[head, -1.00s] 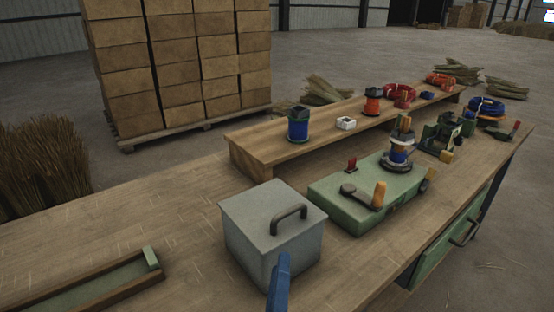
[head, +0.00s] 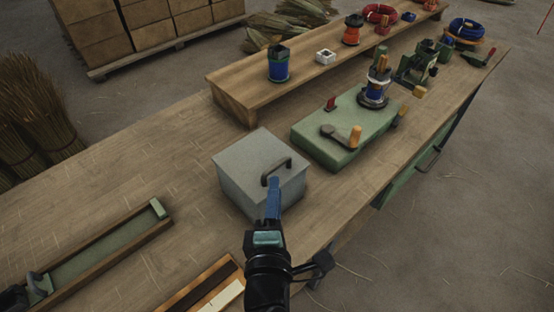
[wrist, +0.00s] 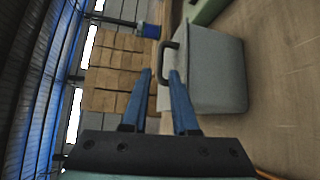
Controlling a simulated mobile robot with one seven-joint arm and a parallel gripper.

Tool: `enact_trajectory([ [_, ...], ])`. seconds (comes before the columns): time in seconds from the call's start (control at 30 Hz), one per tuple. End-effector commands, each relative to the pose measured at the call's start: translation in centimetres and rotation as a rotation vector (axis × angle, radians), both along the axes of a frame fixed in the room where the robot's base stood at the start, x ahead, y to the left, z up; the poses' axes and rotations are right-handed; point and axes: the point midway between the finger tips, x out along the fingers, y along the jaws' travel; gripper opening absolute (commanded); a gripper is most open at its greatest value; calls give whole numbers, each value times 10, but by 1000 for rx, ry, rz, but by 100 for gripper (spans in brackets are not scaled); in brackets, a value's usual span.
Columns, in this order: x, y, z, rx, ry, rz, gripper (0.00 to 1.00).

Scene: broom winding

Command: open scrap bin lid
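The scrap bin (head: 245,190) is a grey box with a closed lid (head: 245,158) and a dark bar handle (head: 276,171) on top. It stands upright on the workbench. My gripper (head: 273,186) reaches toward the handle from the front, its blue fingers overlapping the bin in the head view. In the wrist view, my gripper (wrist: 160,74) has its two blue fingers spread apart. The bin (wrist: 212,70) is on the right there, and the handle (wrist: 167,46) lies close by the fingertips. I cannot tell whether the fingers touch it.
A green fixture plate (head: 345,145) with levers and a spool stands right of the bin. A raised wooden shelf (head: 300,75) is behind, holding a blue spool (head: 278,66). A long tray (head: 105,250) lies at left.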

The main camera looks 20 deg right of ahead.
Motion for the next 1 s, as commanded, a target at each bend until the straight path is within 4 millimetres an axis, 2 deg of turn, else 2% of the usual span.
enact_trajectory([
  [0.2, 38, -18, -4, 1, -2, -2, 27],
  [0.4, 61, -30, -8, 1, -1, -2, 27],
  [0.6, 71, -34, -10, 1, -2, 0, 27],
  [0.87, 72, -34, -10, 1, -2, 0, 27],
  [1.0, 71, -34, -11, 1, -2, 0, 6],
])
